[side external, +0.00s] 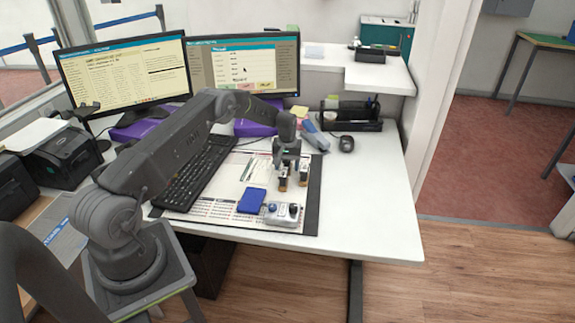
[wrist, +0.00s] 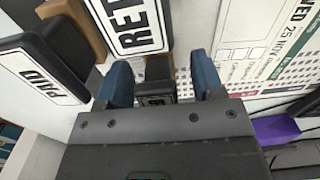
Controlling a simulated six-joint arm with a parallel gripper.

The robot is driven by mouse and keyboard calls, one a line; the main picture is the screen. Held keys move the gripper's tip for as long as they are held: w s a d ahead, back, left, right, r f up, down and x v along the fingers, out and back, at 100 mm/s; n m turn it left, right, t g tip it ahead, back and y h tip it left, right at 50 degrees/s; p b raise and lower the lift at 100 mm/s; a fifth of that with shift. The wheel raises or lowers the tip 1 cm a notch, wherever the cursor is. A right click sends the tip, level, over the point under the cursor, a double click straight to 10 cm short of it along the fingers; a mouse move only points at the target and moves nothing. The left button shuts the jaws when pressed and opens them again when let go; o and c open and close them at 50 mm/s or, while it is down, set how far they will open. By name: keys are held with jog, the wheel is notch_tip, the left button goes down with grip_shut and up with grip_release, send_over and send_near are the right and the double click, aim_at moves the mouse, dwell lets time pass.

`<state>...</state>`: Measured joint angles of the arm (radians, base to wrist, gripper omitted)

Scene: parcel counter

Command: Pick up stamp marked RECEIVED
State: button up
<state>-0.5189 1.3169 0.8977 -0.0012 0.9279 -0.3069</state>
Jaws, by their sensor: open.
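My gripper (wrist: 162,82) is open in the wrist view, its two blue fingers on either side of a dark stamp (wrist: 158,68). That stamp's white label is mostly hidden by my gripper, and I cannot read it. A stamp marked PAID (wrist: 40,80) is to the left. Another stamp, its label cut off to "RET" (wrist: 128,18), is at the top. I cannot read RECEIVED on any stamp. In the side view my gripper (side external: 292,180) points down over the desk mat among small stamps, whose labels are too small to read.
A blue pad (side external: 252,200) and a small grey device (side external: 284,214) lie on the desk mat (side external: 312,200) in front of my gripper. A keyboard (side external: 198,172) is to the left. A black organizer (side external: 350,122) and a mouse (side external: 346,144) are behind. The desk's right side is clear.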

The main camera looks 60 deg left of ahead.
jog(key=c, duration=1)
